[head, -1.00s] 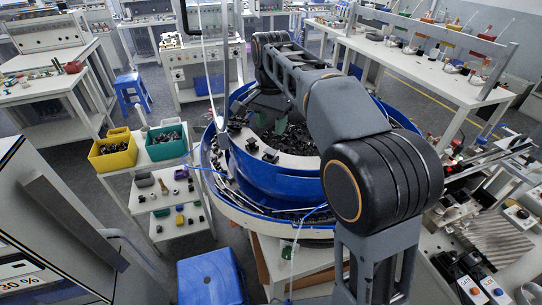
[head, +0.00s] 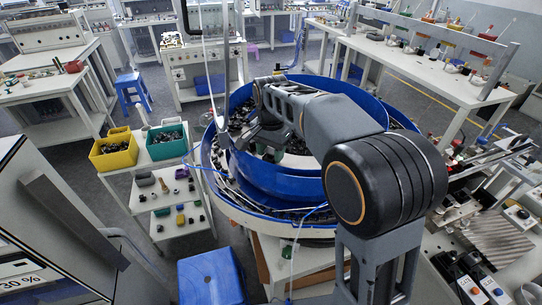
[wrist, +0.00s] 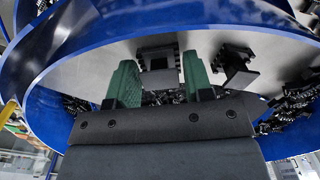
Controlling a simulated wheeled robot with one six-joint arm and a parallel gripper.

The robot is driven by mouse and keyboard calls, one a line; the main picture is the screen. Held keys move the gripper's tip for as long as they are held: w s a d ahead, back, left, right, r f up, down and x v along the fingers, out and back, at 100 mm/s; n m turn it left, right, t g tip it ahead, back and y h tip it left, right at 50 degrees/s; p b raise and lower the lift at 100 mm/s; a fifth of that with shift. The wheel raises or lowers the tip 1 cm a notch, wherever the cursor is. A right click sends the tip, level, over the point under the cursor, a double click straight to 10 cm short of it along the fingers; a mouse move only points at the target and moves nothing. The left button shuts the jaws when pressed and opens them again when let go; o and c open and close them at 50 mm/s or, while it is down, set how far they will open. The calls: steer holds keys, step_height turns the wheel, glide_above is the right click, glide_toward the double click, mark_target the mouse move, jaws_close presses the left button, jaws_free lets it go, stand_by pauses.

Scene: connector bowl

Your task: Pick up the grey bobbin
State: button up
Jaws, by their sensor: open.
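My gripper (wrist: 158,62) is open, with its two green fingers apart in the wrist view. In the head view its green end (head: 292,158) is low inside the blue bowl, partly hidden by my arm. A dark grey flanged piece (wrist: 158,77), which looks like the grey bobbin, shows between the fingers on the pale ledge. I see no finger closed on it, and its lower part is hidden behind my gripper. A similar dark piece (wrist: 235,68) sits on the ledge to the right of the right finger.
The blue bowl wall (wrist: 150,22) curves close around my gripper. Heaps of small black connectors (wrist: 290,105) lie nearby. In the head view, a cart with a yellow bin (head: 113,152) and a green bin (head: 166,143) stands left of the bowl.

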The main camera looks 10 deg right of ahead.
steer(key=shift+c, duration=0.2)
steer(key=c, duration=0.5)
steer(key=shift+r, duration=0.1)
steer(key=shift+r, duration=0.55)
steer(key=d, duration=0.2)
steer(key=w+d+b, duration=0.1)
steer(key=d, duration=0.2)
steer(key=shift+w+d, duration=0.25)
steer(key=shift+w, duration=0.15)
steer(key=shift+w+a+f+p, duration=0.4)
steer(key=shift+w+a, duration=0.15)
steer(key=shift+w, duration=1.9)
steer(key=shift+w+a+f+p, duration=0.35)
steer(key=shift+w+a+p, duration=0.15)
steer(key=shift+w, duration=2)
steer(key=shift+w+a+f+p, duration=0.35)
steer(key=shift+w+a, duration=0.2)
steer(key=shift+w, duration=1.9)
